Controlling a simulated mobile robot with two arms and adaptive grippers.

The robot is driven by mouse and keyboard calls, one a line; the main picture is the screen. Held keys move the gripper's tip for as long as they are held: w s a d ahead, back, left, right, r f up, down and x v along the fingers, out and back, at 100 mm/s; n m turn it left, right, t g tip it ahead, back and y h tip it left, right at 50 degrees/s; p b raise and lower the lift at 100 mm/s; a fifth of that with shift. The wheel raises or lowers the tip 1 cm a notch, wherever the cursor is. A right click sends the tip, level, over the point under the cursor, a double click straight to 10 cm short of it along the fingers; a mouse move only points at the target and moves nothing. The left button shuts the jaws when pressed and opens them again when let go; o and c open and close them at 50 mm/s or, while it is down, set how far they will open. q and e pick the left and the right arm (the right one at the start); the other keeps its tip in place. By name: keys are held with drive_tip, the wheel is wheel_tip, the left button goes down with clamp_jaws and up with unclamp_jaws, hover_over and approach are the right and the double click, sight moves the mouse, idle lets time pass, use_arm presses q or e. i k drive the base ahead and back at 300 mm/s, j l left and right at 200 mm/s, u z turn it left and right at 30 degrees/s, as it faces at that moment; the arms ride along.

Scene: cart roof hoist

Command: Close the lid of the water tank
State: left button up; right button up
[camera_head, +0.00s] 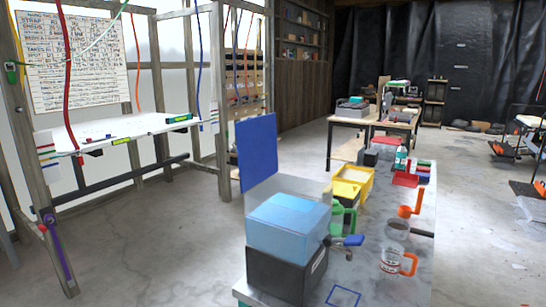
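The water tank (288,222) is a translucent light-blue box on a black base (284,272), at the near left corner of the grey worktable (400,270). A dark-blue flat panel (257,152), which looks like its lid, stands raised and nearly upright above the tank's far left side. A pale translucent panel (272,192) shows between this blue panel and the tank; I cannot tell exactly how they join. A blue tap-like part (349,240) sticks out at the tank's right. Neither of my grippers is in view.
Beside the tank are a green-handled item (347,217), yellow bins (355,178), a clear orange-handled jug (391,258) and an orange mug (408,211). A wooden frame with hanging straps and a white board (120,128) stands at the left. The floor between is clear.

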sight(257, 138)
drive_tip(key=i+j+z, duration=0.1)
drive_tip(key=j+z, duration=0.15)
drive_tip(key=z, duration=0.25)
drive_tip(key=j+z, duration=0.3)
drive_tip(key=z, duration=0.15)
drive_tip(key=j+z, duration=0.15)
drive_tip(key=j, duration=0.5)
drive_tip(key=k+j+z, duration=0.1)
drive_tip(key=j, duration=0.5)
drive_tip(key=j+z, duration=0.15)
drive_tip(key=j, duration=0.5)
drive_tip(key=k+j+z, duration=0.15)
drive_tip(key=j, duration=0.45)
